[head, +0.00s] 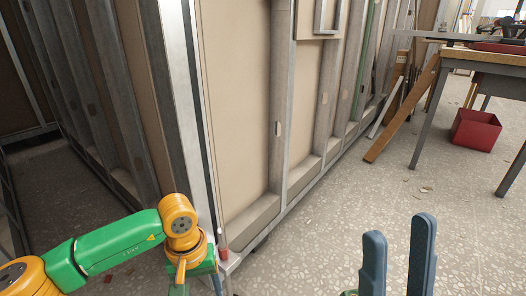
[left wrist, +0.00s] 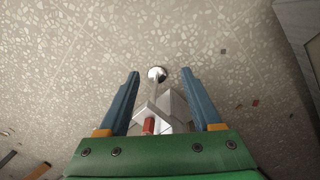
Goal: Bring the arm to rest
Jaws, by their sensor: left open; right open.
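My left arm (head: 120,242), green and orange, comes in from the left in the head view and bends down in front of the corner post. In the left wrist view my left gripper (left wrist: 161,72) is open, its two blue fingers apart. A shiny metal piece with a round end (left wrist: 157,74) and a red part (left wrist: 149,125) shows between the fingers; I cannot tell its distance, and nothing is visibly gripped. My right gripper (head: 398,226) is open at the bottom of the head view, fingers upward, with nothing between them.
A framed wall panel (head: 235,100) with metal studs stands close to my left arm. A wooden plank (head: 402,116) leans beyond it. A workbench (head: 480,62) and a red bin (head: 475,130) are at the right. The speckled floor (head: 345,205) between is mostly clear.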

